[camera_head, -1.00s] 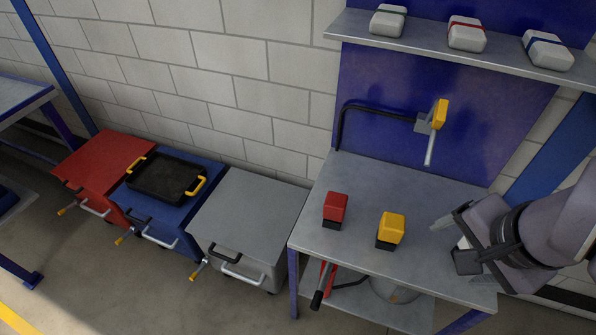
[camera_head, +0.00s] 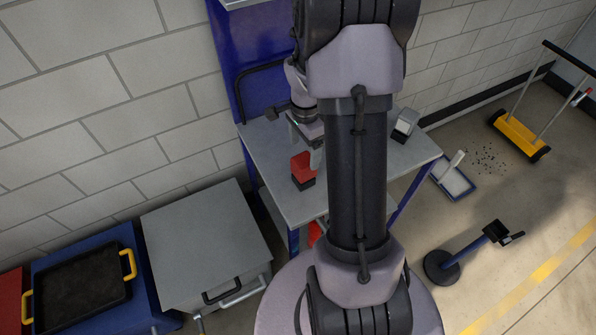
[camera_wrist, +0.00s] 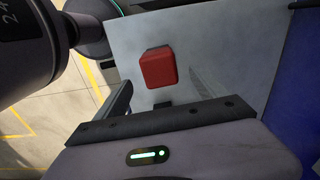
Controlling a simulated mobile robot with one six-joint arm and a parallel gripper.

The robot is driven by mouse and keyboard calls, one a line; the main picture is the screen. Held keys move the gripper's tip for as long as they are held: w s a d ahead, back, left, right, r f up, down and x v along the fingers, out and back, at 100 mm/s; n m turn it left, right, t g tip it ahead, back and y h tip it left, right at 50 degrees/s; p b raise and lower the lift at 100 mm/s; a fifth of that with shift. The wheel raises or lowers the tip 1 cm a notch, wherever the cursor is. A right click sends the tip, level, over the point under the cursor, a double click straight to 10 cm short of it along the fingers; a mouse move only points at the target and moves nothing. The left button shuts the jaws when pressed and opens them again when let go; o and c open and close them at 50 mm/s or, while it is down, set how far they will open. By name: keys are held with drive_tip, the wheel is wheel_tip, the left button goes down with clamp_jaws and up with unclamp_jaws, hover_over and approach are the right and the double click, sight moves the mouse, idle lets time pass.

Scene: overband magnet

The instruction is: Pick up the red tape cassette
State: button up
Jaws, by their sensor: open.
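The red tape cassette (camera_head: 303,165), a red block with a black lower part, stands on the grey bench top (camera_head: 268,150). In the wrist view the red cassette (camera_wrist: 158,67) shows its red face just beyond my gripper's edge, with a bit of black below it. My gripper (camera_head: 305,146) is open and points down at the bench, right by the cassette. My arm hides the middle of the bench.
A grey-and-black block (camera_head: 405,124) stands at the bench's right end. A bent black tube (camera_head: 258,78) runs along the blue back panel. A grey cabinet (camera_head: 200,240) and a black tray (camera_head: 82,291) with yellow handles are at left. A dustpan (camera_head: 453,179) lies on the floor at right.

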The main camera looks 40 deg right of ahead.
sight(304, 160)
wheel_tip(304, 160, down, 3)
drive_tip(key=shift+a+r+b, duration=0.1)
drive_tip(key=shift+b, duration=0.2)
wheel_tip(304, 160, down, 5)
drive_tip(key=shift+f+b, duration=0.2)
drive_tip(key=shift+b, duration=1)
drive_tip(key=shift+r, duration=0.1)
drive_tip(key=shift+c, duration=1.1)
drive_tip(key=c, duration=1.5)
drive_tip(key=shift+o, duration=0.2)
